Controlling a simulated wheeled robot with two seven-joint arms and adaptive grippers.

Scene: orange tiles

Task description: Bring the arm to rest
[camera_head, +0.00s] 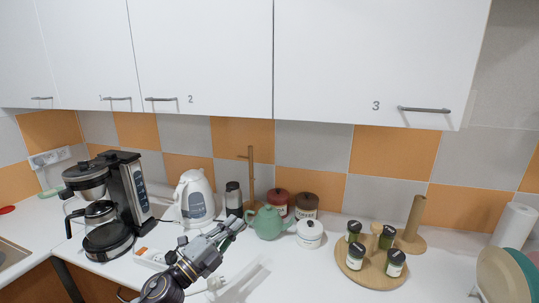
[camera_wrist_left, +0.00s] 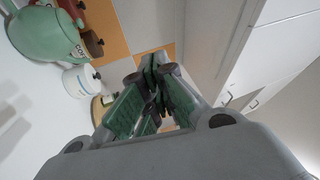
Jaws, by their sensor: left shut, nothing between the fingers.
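My left gripper (camera_head: 234,224) reaches in from the bottom of the head view, over the white counter, pointing up and to the right. Its tips are close to the spout of a green teapot (camera_head: 268,223) in the picture; I cannot tell if they touch. In the left wrist view the gripper (camera_wrist_left: 155,75) has its green-padded fingers together with nothing between them. The teapot (camera_wrist_left: 48,34) shows there at the upper left, apart from the fingers. My right gripper is not in view.
A white lidded jar (camera_head: 309,233) stands beside the teapot. A coffee maker (camera_head: 126,190) and a white kettle (camera_head: 195,197) stand on the left. A round wooden tray (camera_head: 370,276) holds several spice jars on the right. White cabinets (camera_head: 372,60) hang above.

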